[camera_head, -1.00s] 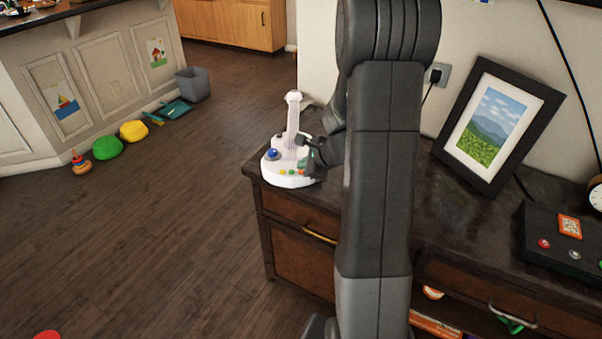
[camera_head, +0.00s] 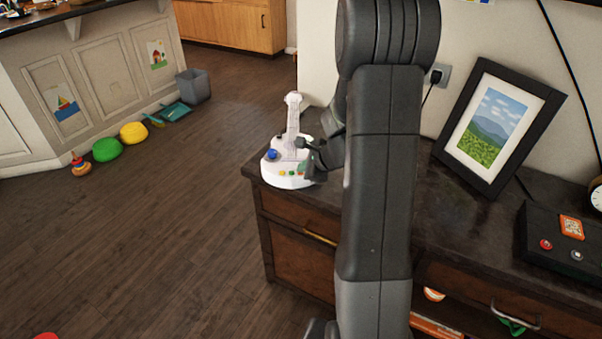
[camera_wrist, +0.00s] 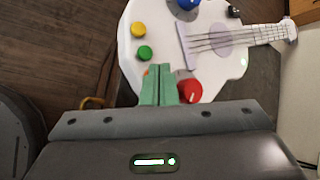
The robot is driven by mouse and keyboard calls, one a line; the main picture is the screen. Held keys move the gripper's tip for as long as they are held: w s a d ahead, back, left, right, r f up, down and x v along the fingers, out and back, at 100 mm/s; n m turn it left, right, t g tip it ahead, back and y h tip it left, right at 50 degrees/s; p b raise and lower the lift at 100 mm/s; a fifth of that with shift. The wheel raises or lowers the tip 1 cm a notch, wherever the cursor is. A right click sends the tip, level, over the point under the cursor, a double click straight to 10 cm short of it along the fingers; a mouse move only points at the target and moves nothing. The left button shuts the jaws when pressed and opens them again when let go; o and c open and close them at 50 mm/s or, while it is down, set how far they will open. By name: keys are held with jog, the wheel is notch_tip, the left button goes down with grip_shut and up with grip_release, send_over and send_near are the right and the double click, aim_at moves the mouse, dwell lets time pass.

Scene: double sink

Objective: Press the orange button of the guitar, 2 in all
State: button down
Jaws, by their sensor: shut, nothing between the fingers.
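The white toy guitar (camera_head: 275,178) lies on the dark cabinet top, its neck pointing away. The wrist view shows its body (camera_wrist: 215,65) with a yellow button (camera_wrist: 138,29), a green button (camera_wrist: 145,53) and a red knob (camera_wrist: 190,91). A sliver of the orange button (camera_wrist: 146,72) shows at the left edge of my fingertips; the rest is hidden behind them. My gripper (camera_wrist: 160,68) is shut and empty, its green fingers over the orange button's place. I cannot tell whether they touch it. In the head view my gripper (camera_head: 306,168) is at the guitar's right side.
A blue knob (camera_wrist: 187,3) and a black knob (camera_wrist: 234,11) also stand on the guitar. A picture frame (camera_head: 462,160) and a black box with buttons (camera_head: 540,260) stand to the right on the cabinet (camera_head: 305,210). The floor at left is mostly clear.

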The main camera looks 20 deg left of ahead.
jog(key=shift+f, duration=0.15)
dwell(0.3)
jog(key=shift+r+p, duration=0.65)
jog(key=shift+r, duration=0.25)
jog(key=shift+r+p, duration=2.15)
jog(key=shift+r, duration=0.4)
